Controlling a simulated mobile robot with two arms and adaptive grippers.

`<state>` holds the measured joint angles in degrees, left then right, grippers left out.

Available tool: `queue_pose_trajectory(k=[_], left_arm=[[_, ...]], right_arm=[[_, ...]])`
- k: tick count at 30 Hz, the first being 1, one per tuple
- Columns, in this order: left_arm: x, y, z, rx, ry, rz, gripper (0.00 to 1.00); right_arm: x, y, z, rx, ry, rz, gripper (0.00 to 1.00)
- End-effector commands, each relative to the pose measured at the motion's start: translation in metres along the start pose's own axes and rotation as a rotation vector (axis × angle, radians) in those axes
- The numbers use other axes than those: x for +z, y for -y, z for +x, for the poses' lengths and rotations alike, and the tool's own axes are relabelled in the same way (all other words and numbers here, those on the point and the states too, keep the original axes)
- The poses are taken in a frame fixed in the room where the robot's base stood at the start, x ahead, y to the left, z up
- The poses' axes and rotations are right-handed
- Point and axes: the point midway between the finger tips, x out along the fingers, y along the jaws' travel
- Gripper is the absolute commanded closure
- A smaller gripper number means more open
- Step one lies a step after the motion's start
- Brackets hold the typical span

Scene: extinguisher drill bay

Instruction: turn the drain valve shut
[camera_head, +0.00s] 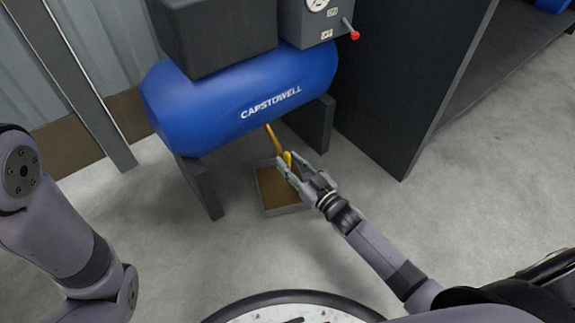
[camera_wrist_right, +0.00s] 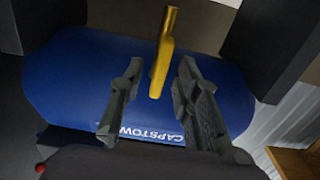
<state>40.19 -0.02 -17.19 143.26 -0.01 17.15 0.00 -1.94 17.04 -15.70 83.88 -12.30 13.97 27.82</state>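The drain valve hangs under the blue tank (camera_head: 238,98) on a thin brass-yellow pipe (camera_head: 273,138). Its yellow handle (camera_head: 288,158) is at the pipe's lower end. In the right wrist view the handle (camera_wrist_right: 160,70) runs roughly in line with the pipe (camera_wrist_right: 170,20). My right gripper (camera_head: 288,163) is open at the handle. In the wrist view its two fingers (camera_wrist_right: 160,76) stand on either side of the handle, with a gap on both sides. My left arm shows at the left of the head view, but its gripper is out of view.
An open tray (camera_head: 285,211) with a brown inside lies on the floor below the valve. Dark legs (camera_head: 202,190) hold up the tank. A grey box with a gauge and red-knobbed lever (camera_head: 350,30) sits above. A dark cabinet (camera_head: 400,80) stands right. The floor in front is clear.

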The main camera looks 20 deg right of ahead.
Motion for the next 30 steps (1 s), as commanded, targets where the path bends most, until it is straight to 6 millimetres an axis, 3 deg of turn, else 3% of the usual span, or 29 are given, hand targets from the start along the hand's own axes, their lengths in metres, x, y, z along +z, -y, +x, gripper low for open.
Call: queue_pose_trajectory(k=[5,14,28,30], left_arm=[[-0.003,-0.002,-0.009,0.0,0.0,0.0,0.02],[-0.003,-0.002,-0.009,0.001,-0.001,0.0,0.02],[-0.003,-0.002,-0.009,0.001,-0.001,0.0,0.02],[-0.003,-0.002,-0.009,0.001,-0.001,-0.001,0.02]], right_arm=[[0.001,-0.001,0.015,0.001,0.0,-0.001,0.7],[0.0,0.0,0.018,0.0,0.001,0.0,0.7],[0.0,0.0,0.018,0.0,0.001,0.0,1.0],[0.0,0.0,0.018,0.0,0.001,0.0,1.0]])
